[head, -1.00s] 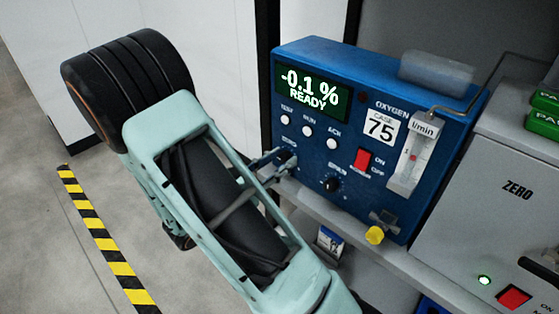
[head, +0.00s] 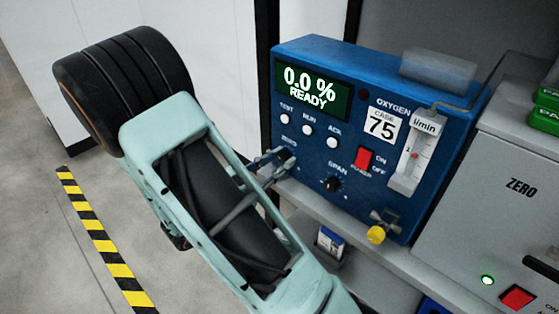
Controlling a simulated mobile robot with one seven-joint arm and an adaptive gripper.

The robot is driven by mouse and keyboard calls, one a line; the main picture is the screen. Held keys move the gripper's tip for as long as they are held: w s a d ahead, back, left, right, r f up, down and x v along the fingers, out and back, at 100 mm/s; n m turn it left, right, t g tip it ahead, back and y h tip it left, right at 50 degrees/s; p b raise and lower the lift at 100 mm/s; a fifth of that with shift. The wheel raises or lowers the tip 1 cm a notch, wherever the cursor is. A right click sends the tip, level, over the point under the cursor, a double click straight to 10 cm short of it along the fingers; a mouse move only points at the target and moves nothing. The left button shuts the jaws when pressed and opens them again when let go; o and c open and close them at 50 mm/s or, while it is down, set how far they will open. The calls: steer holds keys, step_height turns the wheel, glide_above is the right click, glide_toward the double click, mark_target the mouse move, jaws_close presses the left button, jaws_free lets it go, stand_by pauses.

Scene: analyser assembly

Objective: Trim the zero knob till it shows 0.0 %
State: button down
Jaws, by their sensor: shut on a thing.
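The blue oxygen analyser (head: 345,150) stands on a grey shelf. Its green display (head: 312,88) reads 0.0 % and READY. The black zero knob (head: 288,157) is at the lower left of the panel, under the ZERO label. My gripper (head: 280,160) reaches it from the left and is shut on it; the fingertips partly hide the knob. My pale green arm fills the left foreground.
The black span knob (head: 333,184) sits to the right of my gripper. Three white buttons (head: 308,130), a red power switch (head: 363,158), a flow meter (head: 411,158) and a yellow-ended valve (head: 377,234) share the panel. A grey ZERO unit (head: 480,215) stands at right.

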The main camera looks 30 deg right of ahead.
steer(key=c, duration=1.7)
jaws_free()
steer(key=shift+o, duration=0.2)
steer(key=v, duration=1.2)
